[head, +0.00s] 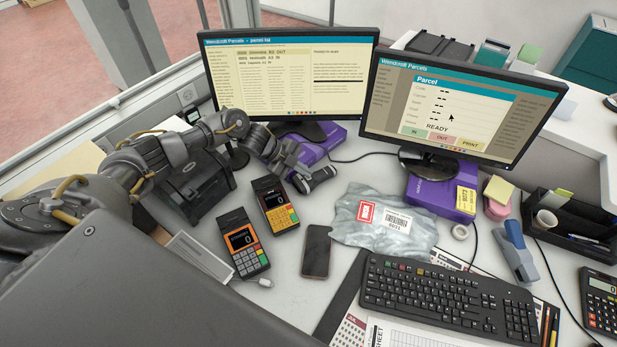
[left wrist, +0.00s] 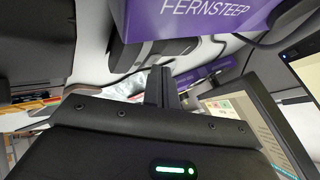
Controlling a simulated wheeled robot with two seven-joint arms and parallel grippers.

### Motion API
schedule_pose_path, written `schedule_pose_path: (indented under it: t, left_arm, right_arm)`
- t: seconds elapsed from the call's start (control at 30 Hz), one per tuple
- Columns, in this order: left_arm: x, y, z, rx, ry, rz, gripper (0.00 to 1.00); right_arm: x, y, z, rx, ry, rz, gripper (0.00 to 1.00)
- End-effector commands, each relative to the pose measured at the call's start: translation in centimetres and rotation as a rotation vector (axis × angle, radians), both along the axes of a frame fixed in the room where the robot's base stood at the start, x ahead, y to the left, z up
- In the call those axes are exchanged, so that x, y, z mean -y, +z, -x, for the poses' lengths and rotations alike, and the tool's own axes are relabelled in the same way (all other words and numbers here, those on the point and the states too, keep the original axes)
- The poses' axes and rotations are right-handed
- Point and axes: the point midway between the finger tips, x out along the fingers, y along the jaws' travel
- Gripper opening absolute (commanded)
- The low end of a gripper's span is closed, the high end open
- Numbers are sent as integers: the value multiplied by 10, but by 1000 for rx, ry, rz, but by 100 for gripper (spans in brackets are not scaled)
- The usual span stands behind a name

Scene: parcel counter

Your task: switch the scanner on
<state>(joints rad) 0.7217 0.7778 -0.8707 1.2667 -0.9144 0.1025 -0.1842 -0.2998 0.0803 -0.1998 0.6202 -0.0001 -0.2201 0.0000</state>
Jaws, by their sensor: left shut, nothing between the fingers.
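A dark hand-held device with a pale end, which looks like the scanner (head: 318,179), lies on the counter in front of the left monitor. Its switch and any lamp on it are too small to make out. My left gripper (head: 291,172) is shut and empty, just left of this device; I cannot tell whether they touch. In the left wrist view the shut fingers (left wrist: 161,88) point toward a dark grey rounded thing below a purple box; I cannot tell if that is the scanner. My right gripper is not in view.
Two card terminals (head: 243,244) (head: 276,205) and a phone (head: 316,251) lie in front. A grey parcel bag (head: 385,226) lies right of the scanner. Monitors (head: 290,75) (head: 458,108) stand behind by purple boxes (head: 440,195). The right screen reads READY with empty fields. A keyboard (head: 445,298) is at the front.

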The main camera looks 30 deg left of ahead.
Motion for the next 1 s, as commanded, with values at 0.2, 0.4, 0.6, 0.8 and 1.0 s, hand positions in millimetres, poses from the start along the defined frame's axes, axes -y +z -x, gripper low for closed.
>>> schedule_pose_path:
  t: [0.2,0.4,0.6,0.8,1.0]
  left_arm:
    - [0,-3,0,0,0,0,0]
    - [0,-2,0,0,0,0,0]
    - [0,7,0,0,0,0,0]
    - [0,16,0,0,0,0,0]
    - [0,15,0,0,0,0,0]
  right_arm:
    - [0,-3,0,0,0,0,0]
    - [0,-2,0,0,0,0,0]
    - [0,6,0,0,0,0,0]
    - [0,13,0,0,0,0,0]
    - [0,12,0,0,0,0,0]
